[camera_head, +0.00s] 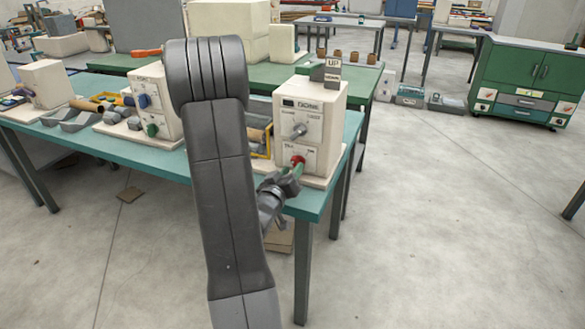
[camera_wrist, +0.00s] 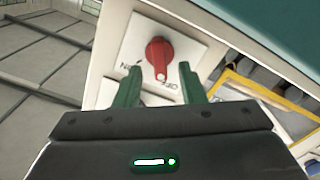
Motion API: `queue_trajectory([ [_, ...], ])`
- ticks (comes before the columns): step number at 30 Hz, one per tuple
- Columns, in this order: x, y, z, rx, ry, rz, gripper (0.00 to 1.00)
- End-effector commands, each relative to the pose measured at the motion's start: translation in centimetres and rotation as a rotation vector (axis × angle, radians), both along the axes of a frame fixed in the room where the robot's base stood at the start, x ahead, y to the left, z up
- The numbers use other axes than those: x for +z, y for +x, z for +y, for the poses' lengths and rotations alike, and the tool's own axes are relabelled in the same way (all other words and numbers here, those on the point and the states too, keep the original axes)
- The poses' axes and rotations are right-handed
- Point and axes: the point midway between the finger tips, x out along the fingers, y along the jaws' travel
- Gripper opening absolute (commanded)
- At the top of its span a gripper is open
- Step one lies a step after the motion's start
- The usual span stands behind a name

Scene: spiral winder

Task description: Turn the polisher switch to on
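A red rotary knob (camera_wrist: 160,52) sits on a white plate in the wrist view, with partly readable lettering that looks like ON and OFF. The red knob (camera_head: 298,160) also shows low on the front of a cream control box (camera_head: 335,118), below a grey knob (camera_head: 298,131). Which machine it belongs to is not readable. My gripper (camera_wrist: 158,72) is open, its two green fingers spread to either side just short of the knob. The gripper (camera_head: 291,178) is at the box front in the head view, partly hidden by its own wrist. I cannot tell whether the fingers touch the knob.
The box stands at the right end of a teal-topped table (camera_head: 110,153). A yellow-framed tray (camera_wrist: 265,100) is beside it. Floor to the right is clear.

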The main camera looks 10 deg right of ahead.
Motion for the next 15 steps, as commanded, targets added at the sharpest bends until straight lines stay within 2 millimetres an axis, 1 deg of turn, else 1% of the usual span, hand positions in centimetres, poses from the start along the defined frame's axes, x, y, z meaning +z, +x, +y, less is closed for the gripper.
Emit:
queue_trajectory([
  [3, 0.02, 0.9, -0.61, 0.001, 0.0, 0.0, 0.36],
  [6, -0.01, 1.22, -0.86, 0.0, 0.0, 0.002, 0.36],
  [14, -0.02, 1.31, -0.87, 0.001, 0.0, 0.0, 0.36],
  [15, -0.02, 1.31, -0.87, 0.001, 0.0, 0.0, 0.3],
])
